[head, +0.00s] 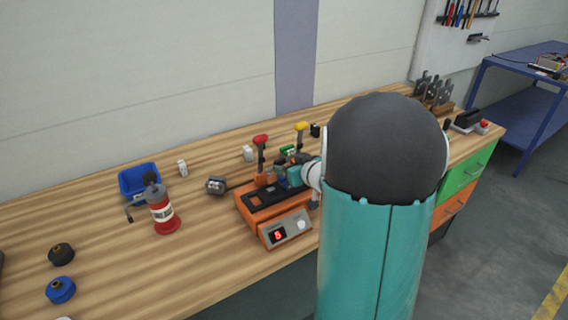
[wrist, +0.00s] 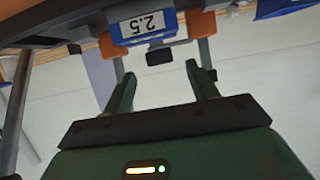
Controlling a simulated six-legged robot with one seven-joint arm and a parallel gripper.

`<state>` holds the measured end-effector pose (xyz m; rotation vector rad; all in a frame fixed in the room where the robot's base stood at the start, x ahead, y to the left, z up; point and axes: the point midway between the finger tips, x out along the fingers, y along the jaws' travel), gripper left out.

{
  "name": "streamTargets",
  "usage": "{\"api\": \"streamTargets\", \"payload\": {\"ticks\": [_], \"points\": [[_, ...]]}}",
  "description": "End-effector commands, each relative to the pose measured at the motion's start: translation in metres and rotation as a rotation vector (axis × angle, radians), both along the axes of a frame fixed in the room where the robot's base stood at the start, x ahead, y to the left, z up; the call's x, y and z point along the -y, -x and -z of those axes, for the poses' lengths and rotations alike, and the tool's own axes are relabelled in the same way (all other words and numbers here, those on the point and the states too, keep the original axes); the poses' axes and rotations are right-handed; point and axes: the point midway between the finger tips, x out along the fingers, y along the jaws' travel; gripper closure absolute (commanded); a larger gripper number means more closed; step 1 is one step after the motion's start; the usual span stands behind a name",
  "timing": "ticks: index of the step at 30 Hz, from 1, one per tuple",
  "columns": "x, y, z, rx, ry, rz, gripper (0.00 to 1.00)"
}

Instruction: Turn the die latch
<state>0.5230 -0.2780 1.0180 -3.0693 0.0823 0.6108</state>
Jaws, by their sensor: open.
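The orange bench machine (head: 262,228) stands mid-bench in the head view, with a red digit display and a white knob on its front. A red-topped lever (head: 261,148) and a yellow-topped lever (head: 300,136) rise behind it. In the wrist view, a blue-edged label plate marked 2.5 (wrist: 146,25) appears upside down, with a small black block (wrist: 159,57) beside it. I cannot tell for certain which part is the die latch. My gripper (wrist: 161,70) is open and empty, its fingertips apart on either side of the block. In the head view my arm hides much of the machine's right side.
A red burner-like canister (head: 164,212) and a blue bin (head: 139,182) stand left on the wooden bench. A black cap (head: 61,254) and a blue cap (head: 61,290) lie nearer left. Dark upright tools (head: 434,88) stand at the far right. The bench front between caps and machine is clear.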

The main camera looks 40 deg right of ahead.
Motion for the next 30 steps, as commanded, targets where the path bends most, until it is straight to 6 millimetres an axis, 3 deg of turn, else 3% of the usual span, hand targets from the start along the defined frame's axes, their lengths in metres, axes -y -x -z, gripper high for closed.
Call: {"api": "streamTargets", "payload": {"ticks": [7, 17, 18, 25, 30], "points": [[0.003, -0.032, 0.014, -0.001, 0.0, 0.002, 0.42], [0.003, -0.038, 0.016, 0.0, 0.0, 0.003, 0.42], [0.003, -0.038, 0.016, 0.0, 0.0, 0.003, 0.44], [0.003, -0.037, 0.016, 0.0, 0.0, 0.003, 0.87], [0.004, -0.037, 0.016, 0.0, 0.001, -0.001, 0.86]]}}
